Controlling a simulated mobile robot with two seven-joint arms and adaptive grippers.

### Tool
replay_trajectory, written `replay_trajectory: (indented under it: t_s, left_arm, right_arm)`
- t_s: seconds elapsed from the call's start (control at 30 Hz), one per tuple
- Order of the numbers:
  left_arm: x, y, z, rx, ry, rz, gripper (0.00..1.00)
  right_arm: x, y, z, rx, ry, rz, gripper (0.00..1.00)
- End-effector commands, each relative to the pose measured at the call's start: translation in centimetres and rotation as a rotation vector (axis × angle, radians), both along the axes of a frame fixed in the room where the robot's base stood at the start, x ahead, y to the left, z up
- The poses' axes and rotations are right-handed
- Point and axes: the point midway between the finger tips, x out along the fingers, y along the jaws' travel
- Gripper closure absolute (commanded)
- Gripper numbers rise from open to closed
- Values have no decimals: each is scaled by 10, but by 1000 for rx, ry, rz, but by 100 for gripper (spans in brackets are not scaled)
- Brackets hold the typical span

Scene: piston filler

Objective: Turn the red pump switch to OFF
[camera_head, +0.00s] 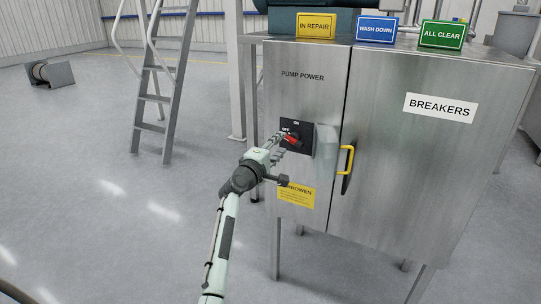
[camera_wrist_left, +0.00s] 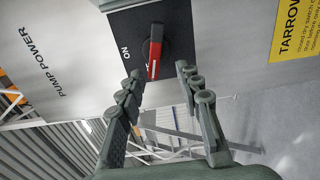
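The red pump switch (camera_head: 292,141) is on a black plate (camera_head: 302,126) under the words PUMP POWER on the steel cabinet. In the left wrist view its red-faced handle (camera_wrist_left: 154,55) lies crosswise, with the ON mark off to one side and a mark by its near end mostly hidden. In the head view OFF shows at the plate's left, just above the handle. My left gripper (camera_head: 282,146) is at the switch; in the left wrist view its fingers (camera_wrist_left: 160,78) are spread on both sides of the handle's near end, nothing between them. Contact cannot be told. My right gripper is not in view.
A translucent panel (camera_head: 326,152) stands out just right of the switch. A yellow door handle (camera_head: 347,160) is farther right, by the BREAKERS door. A yellow label (camera_head: 296,196) is below.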

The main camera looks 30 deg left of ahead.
Motion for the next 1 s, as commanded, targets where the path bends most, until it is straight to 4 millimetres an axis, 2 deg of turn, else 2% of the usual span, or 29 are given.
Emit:
replay_trajectory:
  t_s: [0.03, 0.2, 0.4, 0.53, 0.77, 0.8, 0.93, 1.0]
  left_arm:
    - [-13, 0, -1, 0, 1, 0, 65]
    - [-49, -1, -2, -1, 2, -1, 65]
    - [-77, -2, -2, -2, 4, -3, 65]
    - [-84, -2, -1, -2, 3, -4, 65]
    - [-85, -2, -1, -2, 3, -4, 65]
    - [-85, -2, -1, -2, 3, -4, 64]
    - [-89, 2, -3, 26, 2, -1, 48]
    - [-96, 8, -6, 82, 2, 2, 39]
  right_arm:
    - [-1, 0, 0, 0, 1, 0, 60]
    - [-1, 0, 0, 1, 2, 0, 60]
    - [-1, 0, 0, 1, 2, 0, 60]
    - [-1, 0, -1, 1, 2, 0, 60]
    - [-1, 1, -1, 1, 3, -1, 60]
    - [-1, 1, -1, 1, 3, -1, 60]
    - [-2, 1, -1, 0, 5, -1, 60]
    - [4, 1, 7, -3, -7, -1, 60]
